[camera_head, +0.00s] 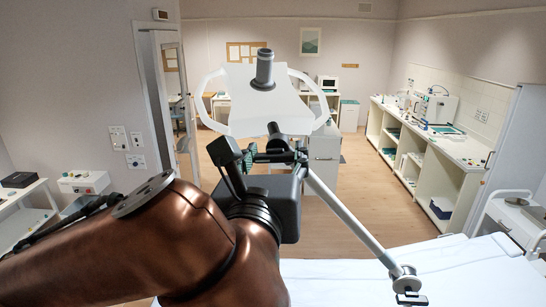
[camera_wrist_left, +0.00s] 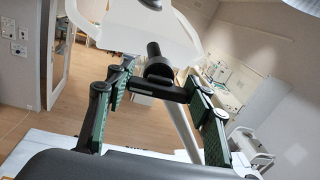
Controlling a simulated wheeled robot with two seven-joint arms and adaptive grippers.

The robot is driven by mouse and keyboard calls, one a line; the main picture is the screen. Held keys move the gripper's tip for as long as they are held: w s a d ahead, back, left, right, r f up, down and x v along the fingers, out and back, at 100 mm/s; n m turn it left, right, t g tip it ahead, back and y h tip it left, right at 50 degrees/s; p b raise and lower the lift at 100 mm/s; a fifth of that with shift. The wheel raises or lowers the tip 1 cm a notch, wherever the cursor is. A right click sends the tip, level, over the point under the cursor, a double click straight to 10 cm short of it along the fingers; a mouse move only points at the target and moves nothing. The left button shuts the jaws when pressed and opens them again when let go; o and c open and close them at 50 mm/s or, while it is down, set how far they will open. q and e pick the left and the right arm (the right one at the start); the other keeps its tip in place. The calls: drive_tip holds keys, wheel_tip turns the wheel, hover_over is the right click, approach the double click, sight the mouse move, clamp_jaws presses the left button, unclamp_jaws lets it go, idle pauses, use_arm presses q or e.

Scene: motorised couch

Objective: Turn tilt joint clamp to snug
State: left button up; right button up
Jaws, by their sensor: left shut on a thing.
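A white lamp-like head (camera_head: 240,100) with looped side handles and a grey central grip (camera_head: 263,72) stands above the couch. The dark tilt joint clamp (camera_head: 275,131) sits just under it, at the upper end of a slanting grey pole. In the left wrist view the clamp is a black crossbar with a round stub (camera_wrist_left: 156,68). My left gripper (camera_head: 274,157) is shut on the clamp from the near side, its green-padded fingers (camera_wrist_left: 160,88) at either end of the bar. My arm hides part of the joint in the head view. My right gripper is out of view.
The pole (camera_head: 348,220) runs down right to a bracket (camera_head: 406,283) at the white couch surface (camera_head: 455,265). A counter (camera_head: 440,145) with equipment lines the right wall. A cabinet (camera_head: 324,155) stands behind the head. Open floor lies between.

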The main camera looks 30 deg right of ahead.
use_arm(q)
drive_tip(key=m+b, duration=0.3)
drive_tip(key=b, duration=0.1)
drive_tip(key=shift+f+b, duration=0.15)
drive_tip(key=shift+b, duration=0.2)
drive_tip(key=shift+m+b, duration=0.6)
drive_tip(key=shift+m, duration=0.1)
drive_tip(key=shift+d+m+b, duration=0.1)
drive_tip(key=shift+m+b, duration=0.5)
drive_tip(key=shift+m, duration=0.5)
drive_tip(key=o, duration=1.2)
drive_tip(key=shift+c, duration=0.2)
drive_tip(key=shift+s, duration=0.15)
